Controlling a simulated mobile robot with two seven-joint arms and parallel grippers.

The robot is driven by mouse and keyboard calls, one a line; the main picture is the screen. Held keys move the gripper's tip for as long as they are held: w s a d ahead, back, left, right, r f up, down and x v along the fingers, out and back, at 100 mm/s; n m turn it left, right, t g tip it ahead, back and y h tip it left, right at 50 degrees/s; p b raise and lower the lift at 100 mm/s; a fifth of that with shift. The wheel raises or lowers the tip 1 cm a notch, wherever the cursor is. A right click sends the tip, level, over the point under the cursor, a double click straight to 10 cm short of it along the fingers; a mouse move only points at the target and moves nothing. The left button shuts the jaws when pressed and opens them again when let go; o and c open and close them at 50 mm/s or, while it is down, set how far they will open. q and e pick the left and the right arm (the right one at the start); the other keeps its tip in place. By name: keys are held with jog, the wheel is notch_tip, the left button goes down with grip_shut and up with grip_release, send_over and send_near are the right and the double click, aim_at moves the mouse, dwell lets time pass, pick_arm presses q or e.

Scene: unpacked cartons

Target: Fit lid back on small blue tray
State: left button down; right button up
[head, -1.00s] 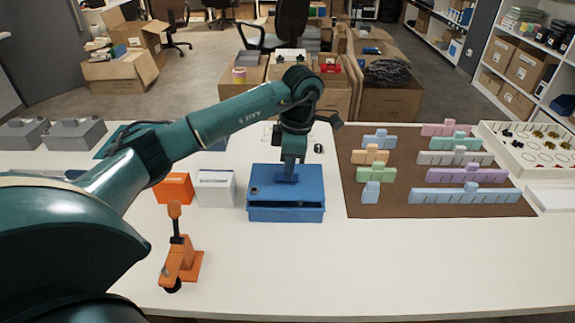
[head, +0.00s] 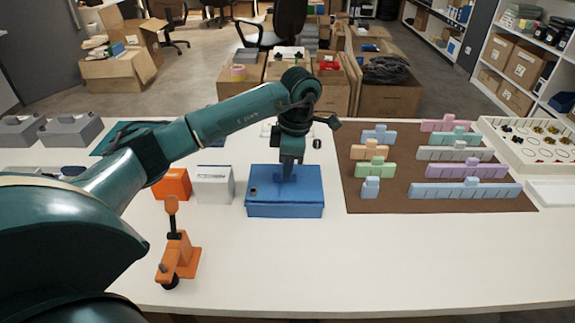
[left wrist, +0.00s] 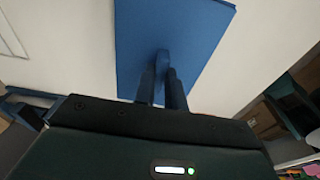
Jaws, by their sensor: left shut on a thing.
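The blue lid (head: 304,193) lies flat over the small blue tray (head: 285,211), and their edges look lined up in the head view. Whether a thin gap is left between them I cannot tell. My left gripper (head: 287,174) points straight down at the middle of the lid and is shut on its raised handle. In the left wrist view the two fingers (left wrist: 162,83) close around the handle, and the flat lid (left wrist: 180,30) fills the view beyond them. The tray is hidden under the lid there. My right gripper is not in view.
An orange box (head: 173,184) and a white box (head: 213,186) stand just left of the tray. An orange tool (head: 178,256) stands nearer the front. A brown mat (head: 400,200) with several coloured blocks lies to the right.

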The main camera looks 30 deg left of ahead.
pick_arm(q)
jog(key=shift+f, duration=0.3)
jog(key=c, duration=1.4)
grip_release()
jog(key=r, duration=0.4)
jog(key=d+r+p, duration=0.1)
jog(key=r, duration=0.8)
jog(key=shift+w+d+r+p, duration=0.1)
jog(key=shift+w+d+p, duration=0.05)
jog(key=shift+w+p, duration=0.2)
